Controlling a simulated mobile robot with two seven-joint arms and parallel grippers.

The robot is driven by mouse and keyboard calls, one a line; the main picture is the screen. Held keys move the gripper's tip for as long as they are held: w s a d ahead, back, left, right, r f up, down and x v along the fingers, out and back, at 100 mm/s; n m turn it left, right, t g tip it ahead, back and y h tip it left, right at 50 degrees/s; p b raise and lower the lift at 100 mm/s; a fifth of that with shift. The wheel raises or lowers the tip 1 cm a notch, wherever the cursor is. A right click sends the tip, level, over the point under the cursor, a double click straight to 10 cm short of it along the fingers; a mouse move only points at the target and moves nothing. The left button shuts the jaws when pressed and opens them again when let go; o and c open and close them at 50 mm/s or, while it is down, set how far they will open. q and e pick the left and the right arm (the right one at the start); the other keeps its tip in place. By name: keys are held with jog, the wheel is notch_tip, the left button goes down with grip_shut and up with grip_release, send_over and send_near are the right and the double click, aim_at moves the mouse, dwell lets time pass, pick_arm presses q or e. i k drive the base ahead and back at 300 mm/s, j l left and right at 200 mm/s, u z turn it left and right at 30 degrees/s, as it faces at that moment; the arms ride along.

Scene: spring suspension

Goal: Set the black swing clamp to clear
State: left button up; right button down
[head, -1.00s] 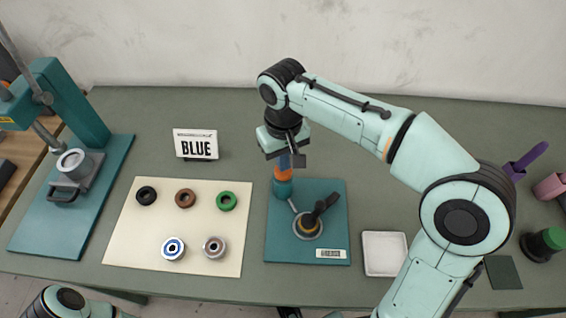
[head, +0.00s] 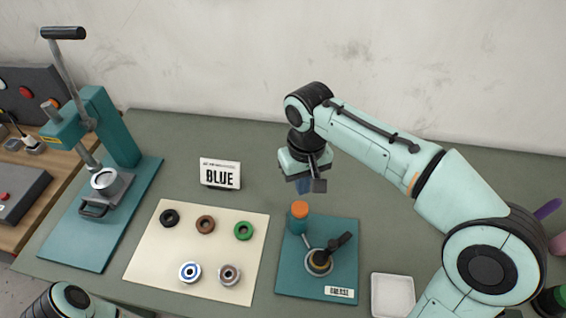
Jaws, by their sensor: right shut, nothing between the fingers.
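The black swing clamp (head: 340,243) is a dark lever on the teal grease plate (head: 300,284). Its arm lies over the round grey cup (head: 318,264) and points up and to the right. A teal post with an orange top (head: 299,209) stands at the plate's upper left. My right gripper (head: 304,188) points down above this orange top, apart from it and up and left of the clamp. It is shut and empty. My left gripper is not in view.
A cream mat (head: 150,271) with several rings lies left of the plate. A BLUE sign (head: 220,174) stands behind it. A teal press (head: 117,135) stands at far left. A white tray (head: 392,291) lies right of the plate. The bench behind the plate is clear.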

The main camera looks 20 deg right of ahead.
aim_at(320, 258)
jog(key=k, duration=1.5)
